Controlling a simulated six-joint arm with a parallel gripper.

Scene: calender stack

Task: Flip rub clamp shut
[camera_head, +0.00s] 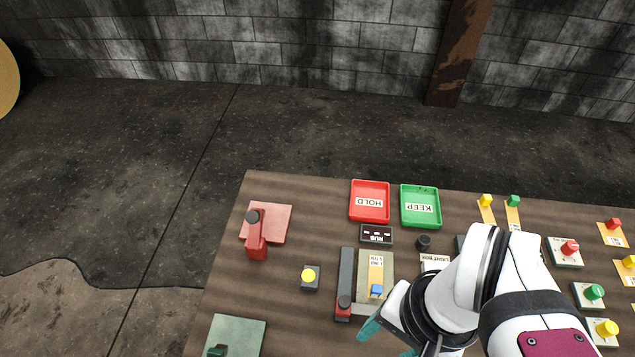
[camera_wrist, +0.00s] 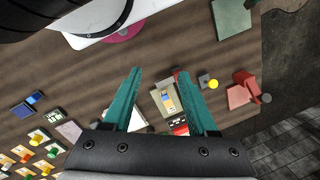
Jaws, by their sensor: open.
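The rub clamp looks to be the long dark bar (camera_head: 346,269) with a red end and a black knob. It lies along the left side of a grey-tan plate (camera_head: 361,270), beside the plate rather than across it. A yellow labelled strip (camera_head: 375,269) with a blue block (camera_head: 376,291) at its near end lies on the plate. A black RUB sign (camera_head: 376,235) is behind it. My gripper (camera_head: 388,340) is open and empty, above the table, near and right of the clamp. In the wrist view its teal fingers (camera_wrist: 159,72) straddle the plate, and the right finger hides most of the clamp.
A red HOLD tray (camera_head: 369,202) and a green KEEP tray (camera_head: 420,207) stand at the back. A yellow button (camera_head: 309,276) and a red stand on a pink pad (camera_head: 272,224) are to the left. Several coloured knobs (camera_head: 570,248) fill the right side. Bare wood lies between the left items.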

